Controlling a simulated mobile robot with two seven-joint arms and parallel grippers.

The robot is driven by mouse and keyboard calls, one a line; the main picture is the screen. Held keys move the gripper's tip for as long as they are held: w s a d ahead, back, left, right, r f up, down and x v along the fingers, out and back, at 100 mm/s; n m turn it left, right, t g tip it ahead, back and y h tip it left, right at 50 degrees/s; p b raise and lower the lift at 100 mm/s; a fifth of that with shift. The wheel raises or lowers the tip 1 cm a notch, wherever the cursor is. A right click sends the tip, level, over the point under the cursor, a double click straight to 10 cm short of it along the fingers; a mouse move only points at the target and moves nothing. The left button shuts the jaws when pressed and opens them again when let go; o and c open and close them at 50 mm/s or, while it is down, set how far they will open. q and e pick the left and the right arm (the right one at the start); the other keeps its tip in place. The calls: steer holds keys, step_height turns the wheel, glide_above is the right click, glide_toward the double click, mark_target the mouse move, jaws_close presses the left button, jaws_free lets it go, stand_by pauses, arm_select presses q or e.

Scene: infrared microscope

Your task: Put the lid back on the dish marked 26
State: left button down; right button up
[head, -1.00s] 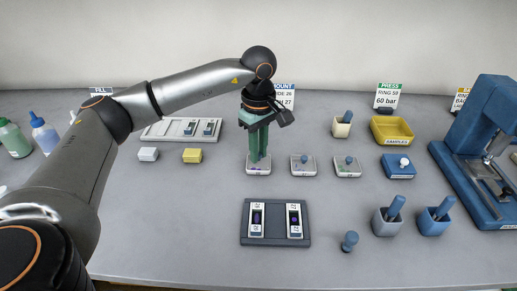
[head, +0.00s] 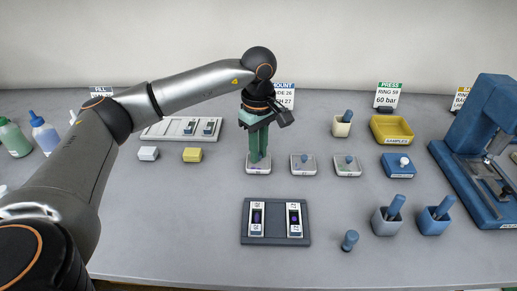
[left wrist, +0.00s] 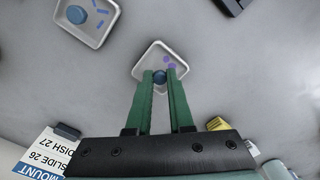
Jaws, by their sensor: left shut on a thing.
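My left gripper (head: 258,160) points straight down over the leftmost of three small white dishes (head: 251,171). In the left wrist view its fingertips (left wrist: 160,75) are shut on a round dark blue knob (left wrist: 159,77), which looks like the lid's handle. The knob is over the dish (left wrist: 147,58), which holds purple bits. The lid's clear plate cannot be made out, so I cannot tell whether it rests on the rim or hovers just above. The dish's label is too small to read. My right gripper is out of view.
Two more dishes (head: 304,172) (head: 348,172) stand close to the right. A dark slide holder (head: 273,239) lies in front, with a blue-handled tool (head: 349,241) beside it. A white slide tray (head: 158,133) is behind left. Bare table lies front left.

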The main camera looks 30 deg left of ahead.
arm_select(q)
steer(key=c, duration=0.7)
jaws_free()
steer(key=shift+o, duration=0.2)
steer(key=o, duration=0.4)
steer(key=shift+r+p, duration=2.3)
steer(key=shift+r, duration=0.75)
